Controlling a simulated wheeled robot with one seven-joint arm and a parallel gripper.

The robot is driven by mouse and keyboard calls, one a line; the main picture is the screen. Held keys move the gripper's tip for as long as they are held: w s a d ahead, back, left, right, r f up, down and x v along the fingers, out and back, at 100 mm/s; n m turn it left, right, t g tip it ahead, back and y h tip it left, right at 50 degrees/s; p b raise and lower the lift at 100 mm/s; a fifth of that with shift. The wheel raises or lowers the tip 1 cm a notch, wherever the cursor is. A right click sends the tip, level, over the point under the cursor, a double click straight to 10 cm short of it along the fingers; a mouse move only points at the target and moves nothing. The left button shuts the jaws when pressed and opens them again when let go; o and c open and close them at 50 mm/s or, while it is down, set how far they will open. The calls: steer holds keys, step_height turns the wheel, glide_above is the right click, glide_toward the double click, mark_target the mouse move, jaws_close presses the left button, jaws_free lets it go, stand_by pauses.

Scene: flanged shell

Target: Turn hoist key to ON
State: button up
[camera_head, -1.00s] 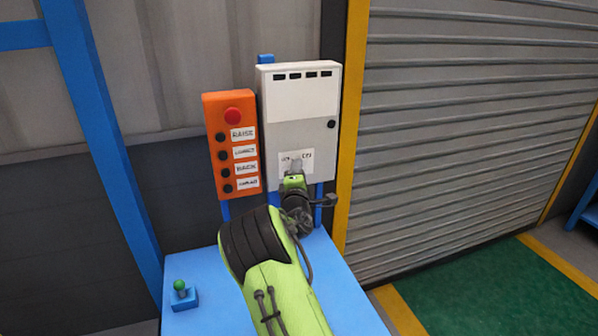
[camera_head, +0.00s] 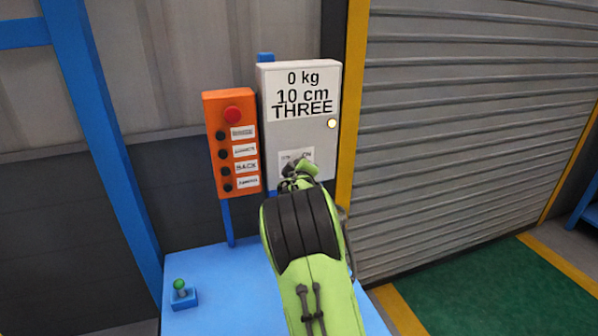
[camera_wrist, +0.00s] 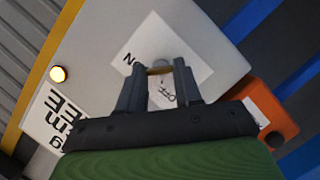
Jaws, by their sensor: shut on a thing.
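The hoist key (camera_wrist: 160,70) is a small brass-coloured piece on a white OFF/ON label (camera_wrist: 190,50) in the wrist view. My gripper (camera_wrist: 158,72) is shut on the key, with one finger on each side of it. In the head view my gripper (camera_head: 297,168) is at the lower part of the grey control box (camera_head: 282,135), and my arm hides most of the key. The box's display (camera_head: 301,93) reads 0 kg, 10 cm, THREE. A lamp (camera_head: 331,123) on the box's right side is lit; it also glows in the wrist view (camera_wrist: 58,74).
An orange button box (camera_head: 228,188) with a red button (camera_head: 232,115) stands just left of the grey box. A blue table (camera_head: 225,290) lies below, with a green-knobbed joystick (camera_head: 180,287) at its left. A yellow post (camera_head: 349,130) and a roller shutter (camera_head: 470,120) are to the right.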

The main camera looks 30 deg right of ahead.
steer(key=shift+d+f+m+y, duration=0.1)
steer(key=shift+m+y, duration=0.2)
steer(key=shift+m, duration=0.1)
stand_by(0.4)
steer(key=o, duration=1)
steer(key=shift+o, duration=0.2)
steer(key=b+v, duration=0.1)
steer(key=v, duration=1.5)
steer(key=shift+r+b, duration=0.25)
steer(key=shift+b, duration=0.1)
steer(key=shift+w+d, duration=0.1)
